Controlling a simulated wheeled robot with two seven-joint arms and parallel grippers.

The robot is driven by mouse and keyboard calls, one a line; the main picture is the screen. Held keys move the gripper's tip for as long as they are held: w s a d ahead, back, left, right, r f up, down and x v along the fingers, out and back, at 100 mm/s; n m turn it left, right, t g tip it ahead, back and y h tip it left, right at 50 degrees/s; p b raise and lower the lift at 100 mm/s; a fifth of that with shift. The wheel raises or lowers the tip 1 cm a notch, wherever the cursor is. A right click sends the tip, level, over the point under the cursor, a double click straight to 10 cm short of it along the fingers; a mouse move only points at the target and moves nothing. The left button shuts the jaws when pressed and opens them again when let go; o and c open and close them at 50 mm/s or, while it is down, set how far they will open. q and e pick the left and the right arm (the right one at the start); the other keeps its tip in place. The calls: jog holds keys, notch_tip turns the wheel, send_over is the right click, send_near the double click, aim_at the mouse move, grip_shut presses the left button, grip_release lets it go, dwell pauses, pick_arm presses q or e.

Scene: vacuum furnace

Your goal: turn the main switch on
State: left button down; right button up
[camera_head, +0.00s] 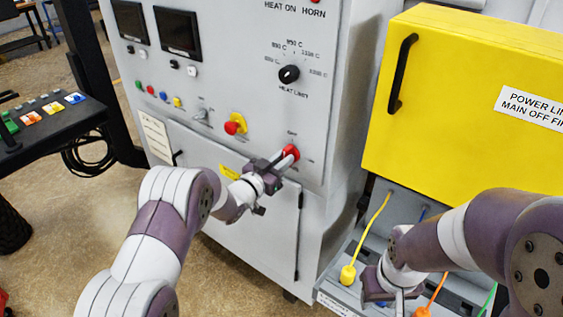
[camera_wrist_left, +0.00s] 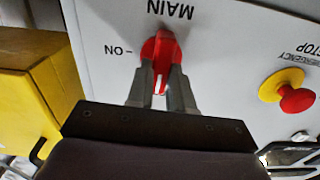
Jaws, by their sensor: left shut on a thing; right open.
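The main switch (camera_head: 291,152) is a red rotary knob on the grey cabinet front. It also shows in the left wrist view (camera_wrist_left: 160,46), upside down, with the MAIN label beyond it and the ON mark to its left. Its grip bar lies along the picture's vertical there, with a white mark at the near end, not towards ON. My left gripper (camera_head: 281,162) is shut on the knob, its two fingers (camera_wrist_left: 161,84) on either side of the bar. My right gripper (camera_head: 388,300) is open, low at the right, partly hidden by its own arm, away from the switch.
A red emergency stop on a yellow base (camera_head: 235,124) sits left of the switch. A black heat limit dial (camera_head: 289,74) is above. A yellow power box (camera_head: 460,100) stands at the right, above yellow, orange and green cables. A control desk (camera_head: 50,118) is at the left.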

pick_arm(q)
jog(key=shift+s+d+f+m+b, duration=0.1)
jog(key=shift+f+m+b, duration=0.1)
jog(key=shift+m+b, duration=3.35)
jog(key=shift+s+d+f+m+b, duration=0.1)
jog(key=shift+f+m+b, duration=0.15)
jog(key=shift+m+b, duration=3.3)
jog(key=shift+d+f+m+b, duration=0.15)
jog(key=shift+m+b, duration=1.55)
jog(key=shift+b, duration=3.7)
jog(key=shift+a+f, duration=0.1)
jog(key=c, duration=1.1)
grip_release()
jog(key=shift+o, duration=0.5)
jog(key=shift+s, duration=0.1)
jog(key=shift+r, duration=0.25)
